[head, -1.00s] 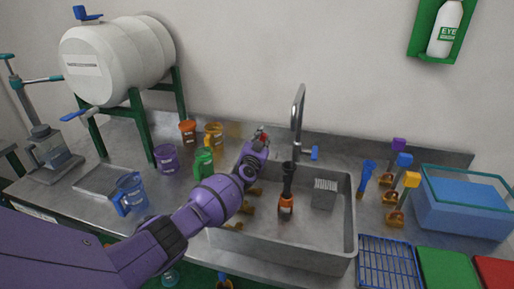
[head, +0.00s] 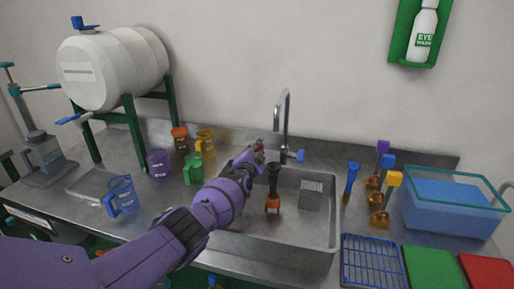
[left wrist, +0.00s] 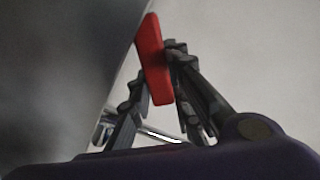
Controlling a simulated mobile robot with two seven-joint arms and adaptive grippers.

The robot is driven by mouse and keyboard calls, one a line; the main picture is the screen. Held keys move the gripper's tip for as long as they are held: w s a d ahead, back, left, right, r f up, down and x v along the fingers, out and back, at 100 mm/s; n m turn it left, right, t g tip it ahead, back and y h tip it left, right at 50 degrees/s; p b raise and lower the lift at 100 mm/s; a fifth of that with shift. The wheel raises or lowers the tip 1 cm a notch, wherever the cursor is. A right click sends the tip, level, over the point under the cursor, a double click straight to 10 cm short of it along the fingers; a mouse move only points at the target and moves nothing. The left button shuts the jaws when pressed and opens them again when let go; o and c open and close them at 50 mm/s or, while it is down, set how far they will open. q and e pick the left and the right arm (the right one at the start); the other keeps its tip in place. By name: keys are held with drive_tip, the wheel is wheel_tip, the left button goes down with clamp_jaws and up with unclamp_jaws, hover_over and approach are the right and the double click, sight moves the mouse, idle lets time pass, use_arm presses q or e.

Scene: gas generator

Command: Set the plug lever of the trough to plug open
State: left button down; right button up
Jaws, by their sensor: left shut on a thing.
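The grey metal trough (head: 292,255) is sunk into the bench at the centre of the head view. A small red lever (head: 260,147) shows at its back left; in the left wrist view the red lever (left wrist: 153,60) is a flat tapered bar. My left gripper (head: 257,154) reaches over the trough's left side to the lever. In the left wrist view its dark fingers (left wrist: 155,85) are shut on the red lever, one on each side. The lever's base is hidden. My right gripper is not in view.
A faucet (head: 284,125) with a blue handle stands just right of the gripper. A black-and-orange tool (head: 273,185) stands in the trough. Coloured jugs, including a green one (head: 193,170), stand to the left. A blue rack (head: 371,262) lies right of the trough.

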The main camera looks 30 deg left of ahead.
use_arm(q)
drive_tip(key=shift+d+f+m, duration=0.15)
drive_tip(key=shift+f+m, duration=0.15)
drive_tip(key=c, duration=1.6)
unclamp_jaws()
drive_tip(key=shift+r, duration=0.1)
drive_tip(key=shift+r, duration=0.1)
drive_tip(key=shift+d+r, duration=0.1)
drive_tip(key=shift+r, duration=0.35)
wheel_tip(320, 180, up, 6)
drive_tip(key=shift+r, duration=1.45)
drive_tip(key=shift+c, duration=0.4)
